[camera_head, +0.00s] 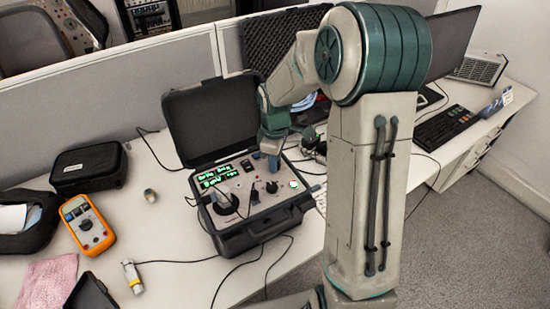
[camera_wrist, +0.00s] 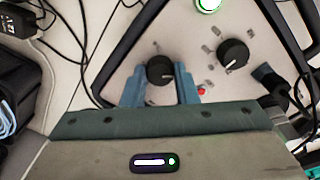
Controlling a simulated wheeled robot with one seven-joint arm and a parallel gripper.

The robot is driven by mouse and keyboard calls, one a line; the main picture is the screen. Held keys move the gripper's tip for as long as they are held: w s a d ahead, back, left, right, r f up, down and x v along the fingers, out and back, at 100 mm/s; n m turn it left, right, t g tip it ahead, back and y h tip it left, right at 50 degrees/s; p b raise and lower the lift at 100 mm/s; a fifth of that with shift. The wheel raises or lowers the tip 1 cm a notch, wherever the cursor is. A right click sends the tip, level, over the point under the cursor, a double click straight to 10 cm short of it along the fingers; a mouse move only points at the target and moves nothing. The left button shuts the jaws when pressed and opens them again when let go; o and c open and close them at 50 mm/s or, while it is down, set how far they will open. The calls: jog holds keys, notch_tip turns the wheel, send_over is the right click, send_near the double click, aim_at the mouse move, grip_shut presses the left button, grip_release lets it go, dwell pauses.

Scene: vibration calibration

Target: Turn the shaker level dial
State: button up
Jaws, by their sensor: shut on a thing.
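An open black hard case (camera_head: 262,228) on the desk holds a grey control panel with green displays (camera_head: 215,176). My gripper (camera_head: 273,162) reaches down onto the panel's rear right part. In the wrist view my two blue fingers (camera_wrist: 161,84) stand on either side of a round black dial (camera_wrist: 160,69) with a white pointer mark, shut on it. The head view hides this dial behind the gripper. A second black dial (camera_wrist: 233,54) sits to its right in the wrist view, apart from the fingers. I cannot read the labels.
A lit green button (camera_wrist: 208,5) and a small red light (camera_wrist: 201,91) are on the panel. Cables run around the case. An orange multimeter (camera_head: 87,224), a black pouch (camera_head: 89,167) and a pink cloth (camera_head: 48,283) lie to the left. The raised lid (camera_head: 212,117) stands behind.

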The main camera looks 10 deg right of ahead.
dwell(0.4)
jog(key=shift+d, duration=0.1)
jog(key=o, duration=1)
notch_tip(320, 180, up, 14)
jog(key=shift+f, duration=0.1)
